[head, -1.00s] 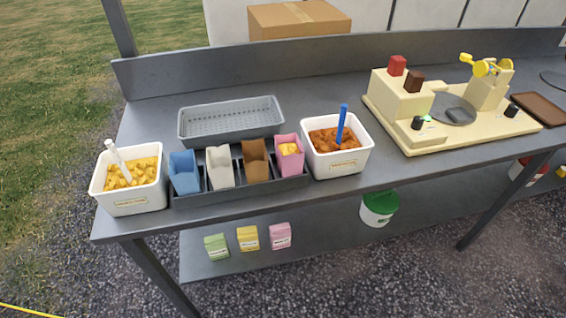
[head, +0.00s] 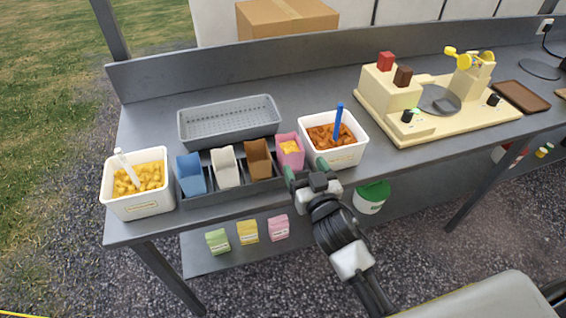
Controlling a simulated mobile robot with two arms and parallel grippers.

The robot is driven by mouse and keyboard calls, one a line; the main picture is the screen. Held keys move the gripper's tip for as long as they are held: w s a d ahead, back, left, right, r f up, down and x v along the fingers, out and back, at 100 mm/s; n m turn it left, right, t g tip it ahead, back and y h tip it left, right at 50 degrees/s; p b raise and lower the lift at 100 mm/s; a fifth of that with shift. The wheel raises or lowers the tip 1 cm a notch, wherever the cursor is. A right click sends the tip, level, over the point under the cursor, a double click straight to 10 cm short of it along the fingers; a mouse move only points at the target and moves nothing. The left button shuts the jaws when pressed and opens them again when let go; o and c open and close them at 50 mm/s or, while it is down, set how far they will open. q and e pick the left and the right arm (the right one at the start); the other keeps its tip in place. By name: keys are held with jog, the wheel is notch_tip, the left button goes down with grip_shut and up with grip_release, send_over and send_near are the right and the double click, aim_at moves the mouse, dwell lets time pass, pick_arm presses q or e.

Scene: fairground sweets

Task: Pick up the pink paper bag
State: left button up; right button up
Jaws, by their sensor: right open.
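The pink paper bag (head: 289,146) stands upright at the right end of a dark grey rack (head: 232,193), with yellow-orange pieces showing in its open top. My right gripper (head: 304,172) is open at the table's front edge. Its fingers point toward the pink bag, with one fingertip close in front of the bag's lower part. I cannot tell whether it touches. The bag's lower part is partly hidden by the rack and the gripper. My left gripper is not in view.
Brown (head: 258,158), white (head: 226,166) and blue (head: 190,174) bags stand left of it in the rack. A white tub of orange-brown pieces (head: 335,157) stands close on the right, another tub of yellow pieces (head: 142,208) far left. A grey perforated tray (head: 229,137) lies behind.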

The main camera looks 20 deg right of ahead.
aim_at(295, 153)
jog(key=w, duration=0.4)
jog(key=shift+w+a+f, duration=0.1)
jog(key=shift+w, duration=0.1)
jog(key=w, duration=0.1)
jog(key=w+p, duration=0.1)
jog(key=w, duration=0.3)
jog(key=shift+a+f, duration=0.2)
jog(key=shift+f, duration=0.05)
jog(key=c, duration=0.9)
jog(key=shift+r, duration=0.1)
